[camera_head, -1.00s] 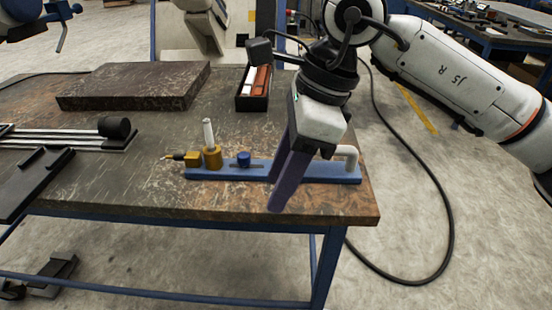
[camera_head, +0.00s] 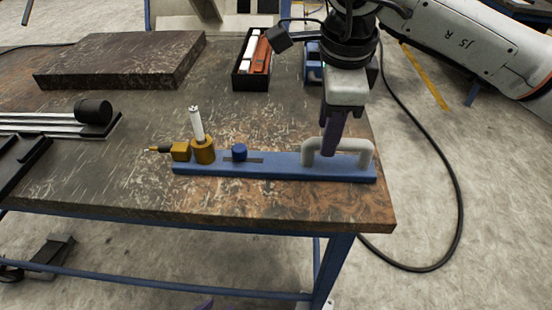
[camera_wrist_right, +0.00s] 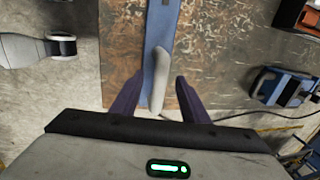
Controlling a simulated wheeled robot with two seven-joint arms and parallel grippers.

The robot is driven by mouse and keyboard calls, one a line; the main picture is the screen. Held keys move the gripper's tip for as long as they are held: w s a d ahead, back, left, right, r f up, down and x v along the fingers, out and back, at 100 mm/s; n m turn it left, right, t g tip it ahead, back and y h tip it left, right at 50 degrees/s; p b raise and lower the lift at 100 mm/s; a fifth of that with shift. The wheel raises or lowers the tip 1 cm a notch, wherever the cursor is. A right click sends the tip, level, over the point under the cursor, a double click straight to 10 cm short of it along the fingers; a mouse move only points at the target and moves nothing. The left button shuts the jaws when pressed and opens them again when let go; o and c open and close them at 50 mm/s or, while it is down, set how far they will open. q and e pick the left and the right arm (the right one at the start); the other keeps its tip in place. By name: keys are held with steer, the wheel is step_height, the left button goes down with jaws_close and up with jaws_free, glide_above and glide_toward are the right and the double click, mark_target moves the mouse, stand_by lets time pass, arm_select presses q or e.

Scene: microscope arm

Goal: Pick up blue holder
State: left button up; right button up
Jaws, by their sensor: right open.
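The blue holder (camera_head: 275,166) is a long flat bar lying on the table near its front right edge, with a white handle (camera_head: 366,150) on its right end. A blue knob and brass-coloured parts sit towards its left end. My right gripper (camera_head: 332,148) is open and points down at the handle. In the right wrist view the purple fingers (camera_wrist_right: 158,78) are on either side of the handle (camera_wrist_right: 160,72), with gaps visible. A small purple tip (camera_head: 205,304) at the bottom edge appears to be my left gripper; its jaws are hidden.
A dark slab (camera_head: 122,60) lies at the back left of the table. A black box (camera_head: 250,82) with white and red items stands behind the holder. A black cylinder (camera_head: 93,111) on a railed tray is at left. The table's right edge is close to the handle.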

steer(key=f, duration=0.3)
steer(key=shift+w, duration=0.35)
jaws_close()
steer(key=shift+r, duration=0.1)
stand_by(0.8)
steer(key=shift+a+r, duration=0.1)
steer(key=shift+r, duration=0.05)
